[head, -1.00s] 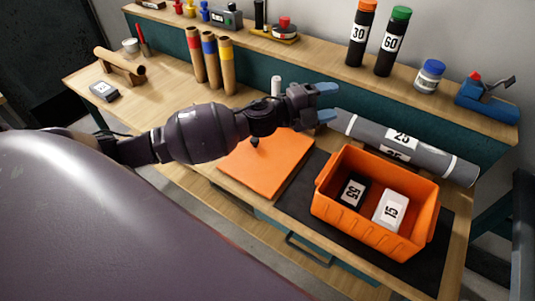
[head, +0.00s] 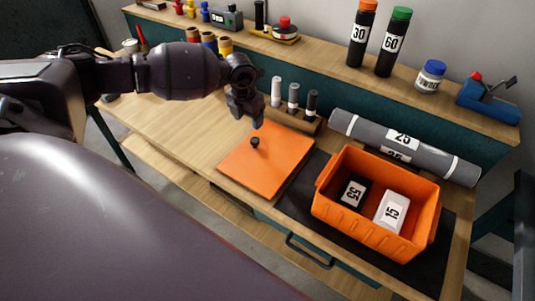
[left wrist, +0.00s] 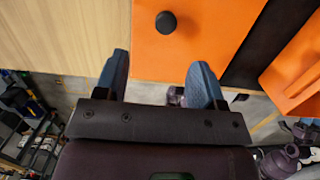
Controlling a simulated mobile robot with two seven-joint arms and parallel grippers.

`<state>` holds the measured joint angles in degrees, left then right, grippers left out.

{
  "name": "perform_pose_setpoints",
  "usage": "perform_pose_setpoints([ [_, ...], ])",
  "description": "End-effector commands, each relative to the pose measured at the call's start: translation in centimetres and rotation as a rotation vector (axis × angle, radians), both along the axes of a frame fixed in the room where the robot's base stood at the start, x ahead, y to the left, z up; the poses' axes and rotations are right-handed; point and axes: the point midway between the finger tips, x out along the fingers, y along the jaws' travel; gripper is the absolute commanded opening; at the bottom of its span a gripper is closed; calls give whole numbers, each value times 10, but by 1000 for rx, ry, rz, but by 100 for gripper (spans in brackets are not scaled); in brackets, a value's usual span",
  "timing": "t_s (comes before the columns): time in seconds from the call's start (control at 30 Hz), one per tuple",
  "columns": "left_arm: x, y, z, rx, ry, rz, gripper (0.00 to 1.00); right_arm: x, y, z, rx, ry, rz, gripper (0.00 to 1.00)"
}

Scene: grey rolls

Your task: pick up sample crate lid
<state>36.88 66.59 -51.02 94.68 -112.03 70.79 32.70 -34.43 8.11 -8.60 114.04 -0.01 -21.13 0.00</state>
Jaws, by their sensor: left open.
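The sample crate lid (head: 270,168) is a flat orange square with a small black knob (head: 255,142), lying on the wooden bench left of the crate. In the left wrist view the lid (left wrist: 205,45) and its knob (left wrist: 166,23) show beyond the fingers. My left gripper (head: 257,122) is above the lid's far left part, close to the knob in the head view, pointing down. In the left wrist view its blue fingers (left wrist: 160,80) are apart with nothing between them. The orange crate (head: 328,203) stands open on a dark mat. My right gripper is not in view.
The crate holds a black block (head: 353,190) marked 55 and a white block (head: 391,211) marked 15. Grey rolls (head: 365,132) lie behind it. Several small cylinders (head: 293,96) stand behind the lid. Bare bench (head: 185,140) lies left of the lid.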

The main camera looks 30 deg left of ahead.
Motion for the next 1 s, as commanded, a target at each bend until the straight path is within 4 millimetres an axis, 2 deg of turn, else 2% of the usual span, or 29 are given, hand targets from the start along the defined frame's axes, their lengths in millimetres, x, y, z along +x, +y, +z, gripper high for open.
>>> perform_pose_setpoints([
  [0.13, 0, 0, -12, -2, 12, 22, 63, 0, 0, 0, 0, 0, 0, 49],
  [0.4, 4, -1, -48, -3, 10, 21, 63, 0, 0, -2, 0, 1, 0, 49],
  [0.67, 7, -3, -64, -4, 9, 21, 63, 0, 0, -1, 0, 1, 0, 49],
  [1.0, 14, -9, -104, -4, 9, 20, 63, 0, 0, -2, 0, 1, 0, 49],
])
